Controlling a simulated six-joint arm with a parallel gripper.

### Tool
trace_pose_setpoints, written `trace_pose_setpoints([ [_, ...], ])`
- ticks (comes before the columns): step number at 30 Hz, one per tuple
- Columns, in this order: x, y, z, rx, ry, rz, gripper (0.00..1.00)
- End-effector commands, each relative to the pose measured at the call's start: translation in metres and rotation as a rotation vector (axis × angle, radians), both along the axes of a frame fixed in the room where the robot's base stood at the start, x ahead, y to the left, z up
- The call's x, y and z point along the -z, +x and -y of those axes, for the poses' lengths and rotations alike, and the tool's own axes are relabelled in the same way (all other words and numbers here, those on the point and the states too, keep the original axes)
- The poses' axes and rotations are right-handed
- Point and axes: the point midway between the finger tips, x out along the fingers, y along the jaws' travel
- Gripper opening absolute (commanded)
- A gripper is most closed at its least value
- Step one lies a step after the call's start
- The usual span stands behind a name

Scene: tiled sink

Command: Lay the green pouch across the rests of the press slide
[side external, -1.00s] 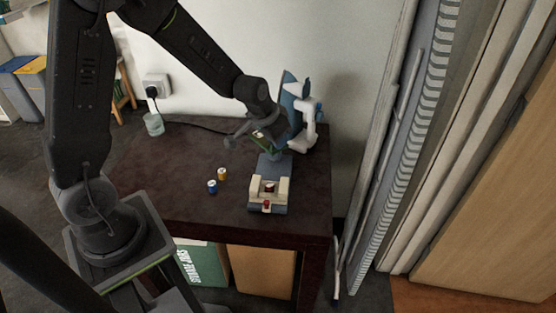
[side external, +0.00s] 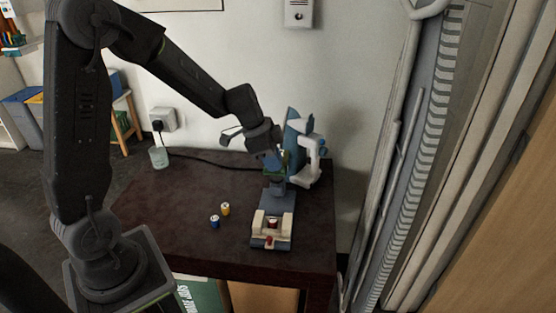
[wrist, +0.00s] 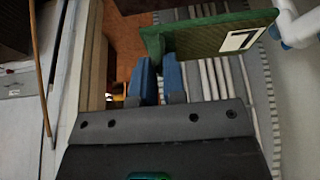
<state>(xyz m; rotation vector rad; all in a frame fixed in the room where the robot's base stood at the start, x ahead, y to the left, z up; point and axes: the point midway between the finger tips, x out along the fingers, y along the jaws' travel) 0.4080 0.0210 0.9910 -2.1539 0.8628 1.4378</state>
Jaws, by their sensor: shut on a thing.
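The green pouch (wrist: 205,36) is gripped at its near left end in the wrist view. It stretches right from the blue fingertips, with a white label on it. My gripper (wrist: 160,80) is shut on it. In the side view the pouch (side external: 284,161) is a small green patch, partly hidden by my gripper (side external: 273,162). The press slide (side external: 257,230) has cream rests and a blue-grey base and lies on the table in front of the press. My gripper is above and behind the rests.
The blue and white press (side external: 312,160) stands close right of my gripper. A blue can (side external: 215,221) and a yellow can (side external: 225,209) stand left of the slide. The table's left middle is clear.

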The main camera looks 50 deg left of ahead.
Motion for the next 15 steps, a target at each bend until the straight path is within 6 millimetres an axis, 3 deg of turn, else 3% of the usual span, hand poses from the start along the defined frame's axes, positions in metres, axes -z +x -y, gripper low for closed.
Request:
trace_pose_setpoints([
  [15,-0.004,-0.022,-0.029,1.233,0.001,0.002,0.0],
])
